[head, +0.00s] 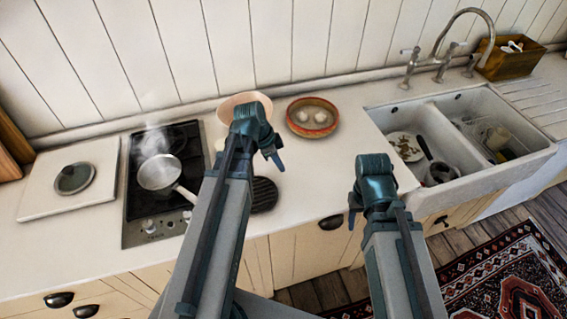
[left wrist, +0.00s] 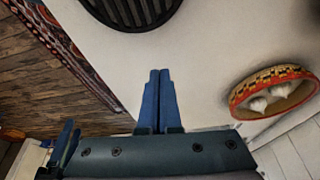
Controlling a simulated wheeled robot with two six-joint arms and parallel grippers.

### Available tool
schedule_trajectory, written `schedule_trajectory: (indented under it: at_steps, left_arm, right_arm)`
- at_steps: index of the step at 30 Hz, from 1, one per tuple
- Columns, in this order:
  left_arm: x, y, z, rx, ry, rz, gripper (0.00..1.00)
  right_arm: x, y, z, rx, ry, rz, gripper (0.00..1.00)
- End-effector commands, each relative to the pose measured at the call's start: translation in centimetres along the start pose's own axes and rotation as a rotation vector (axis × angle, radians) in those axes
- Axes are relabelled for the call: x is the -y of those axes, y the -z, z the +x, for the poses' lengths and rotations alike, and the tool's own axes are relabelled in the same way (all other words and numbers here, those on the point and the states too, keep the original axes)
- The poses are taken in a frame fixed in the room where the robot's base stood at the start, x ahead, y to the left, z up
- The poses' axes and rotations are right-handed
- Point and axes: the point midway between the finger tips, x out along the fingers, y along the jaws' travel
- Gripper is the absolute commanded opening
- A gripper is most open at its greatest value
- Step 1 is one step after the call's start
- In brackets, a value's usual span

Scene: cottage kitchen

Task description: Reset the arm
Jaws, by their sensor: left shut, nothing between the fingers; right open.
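My left gripper (head: 275,158) is over the counter between the hob and the sink, pointing down. In the left wrist view its two blue fingers (left wrist: 157,100) are pressed together with nothing between them. My right gripper (head: 352,217) is near the counter's front edge, left of the sink. It is open, and no object shows in it. The wrist housings hide part of both grippers in the head view.
A steaming pan (head: 160,174) sits on the hob (head: 137,207). A patterned bowl (head: 312,131) with pale bulbs and a black ribbed round item (head: 264,194) are near my left gripper. The sink (head: 472,172) holds dishes. A lid (head: 74,178) lies far left.

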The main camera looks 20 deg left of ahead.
Motion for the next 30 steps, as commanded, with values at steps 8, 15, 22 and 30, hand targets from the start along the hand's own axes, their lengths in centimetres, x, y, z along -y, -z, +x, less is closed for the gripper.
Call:
schedule_trajectory:
  at_steps: [8, 15, 22, 30]
  left_arm:
    - [0.0, 0.0, -2.4, 0.0, 0.0, 0.001, 0.0]
    - [0.0, 0.0, -2.3, 0.0, 0.0, 0.001, 0.0]
    - [-2.8, 1.6, -0.6, 0.06, -0.024, -0.082, 0.0]
    - [-11.8, 5.0, 3.3, 0.288, 0.019, -0.41, 0.0]
  right_arm:
    - [-0.2, -0.1, -2.3, 0.0, 0.0, -0.001, 0.5]
    - [-0.2, -0.1, -2.2, 0.0, 0.0, -0.001, 0.5]
    - [-0.1, -0.1, -1.5, 0.0, 0.0, -0.001, 0.5]
    - [0.0, 0.0, 0.2, 0.0, 0.0, 0.0, 0.5]
